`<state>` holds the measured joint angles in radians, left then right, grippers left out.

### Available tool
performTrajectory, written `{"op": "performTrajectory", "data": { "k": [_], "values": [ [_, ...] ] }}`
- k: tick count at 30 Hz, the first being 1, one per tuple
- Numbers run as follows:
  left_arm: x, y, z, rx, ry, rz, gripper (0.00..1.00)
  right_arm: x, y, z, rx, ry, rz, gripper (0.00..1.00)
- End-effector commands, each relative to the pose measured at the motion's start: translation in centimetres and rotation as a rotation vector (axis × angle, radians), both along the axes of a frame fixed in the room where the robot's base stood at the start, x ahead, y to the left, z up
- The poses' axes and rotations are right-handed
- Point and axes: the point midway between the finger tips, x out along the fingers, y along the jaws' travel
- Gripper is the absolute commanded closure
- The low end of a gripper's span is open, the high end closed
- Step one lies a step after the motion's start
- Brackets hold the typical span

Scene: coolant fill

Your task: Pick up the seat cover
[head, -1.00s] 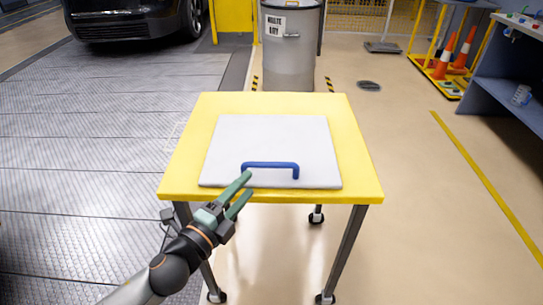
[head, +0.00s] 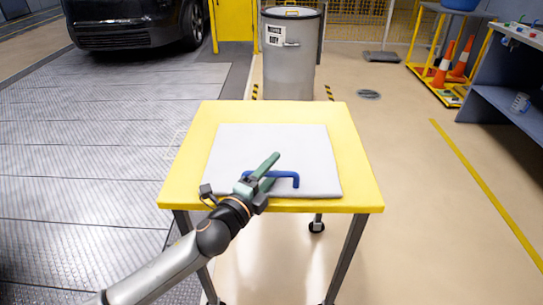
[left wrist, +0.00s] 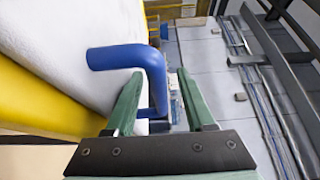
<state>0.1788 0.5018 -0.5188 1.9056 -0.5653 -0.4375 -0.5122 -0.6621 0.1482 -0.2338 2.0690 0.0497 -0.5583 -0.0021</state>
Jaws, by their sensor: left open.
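The seat cover (head: 305,150) is a flat pale grey-white pad with a blue handle (head: 295,178) near its front edge. It lies flat on a yellow-topped cart (head: 355,160). My left gripper (head: 272,170) has green fingers and is open at the handle, over the cover's front part. In the left wrist view, the blue handle (left wrist: 125,57) runs between the two fingers of the gripper (left wrist: 160,75); the left finger overlaps part of it. I cannot tell whether either finger touches it. In the head view the fingers hide the handle's left part. My right gripper is not in view.
A grey waste drum (head: 290,60) stands behind the cart. A dark car (head: 135,22) is at the back left. Orange cones (head: 443,68) on a yellow rack and a blue-grey bench (head: 505,90) stand at the right. The floor right of the cart is clear.

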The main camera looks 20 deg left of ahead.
Motion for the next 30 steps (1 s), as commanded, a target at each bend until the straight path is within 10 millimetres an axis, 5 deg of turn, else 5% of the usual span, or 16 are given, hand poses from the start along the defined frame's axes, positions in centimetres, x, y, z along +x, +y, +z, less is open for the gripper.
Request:
{"op": "performTrajectory", "data": {
  "k": [13, 27, 30],
  "values": [
    [1.8, -0.4, -0.1, -0.001, 0.001, -0.001, 0.46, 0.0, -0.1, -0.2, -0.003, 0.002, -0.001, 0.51],
    [1.8, -0.4, -0.1, -0.001, 0.001, 0.0, 0.99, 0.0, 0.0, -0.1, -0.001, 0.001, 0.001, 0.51],
    [1.8, -0.4, -0.1, -0.001, 0.001, 0.0, 1.0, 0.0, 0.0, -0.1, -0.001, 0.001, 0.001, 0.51]
  ]
}}
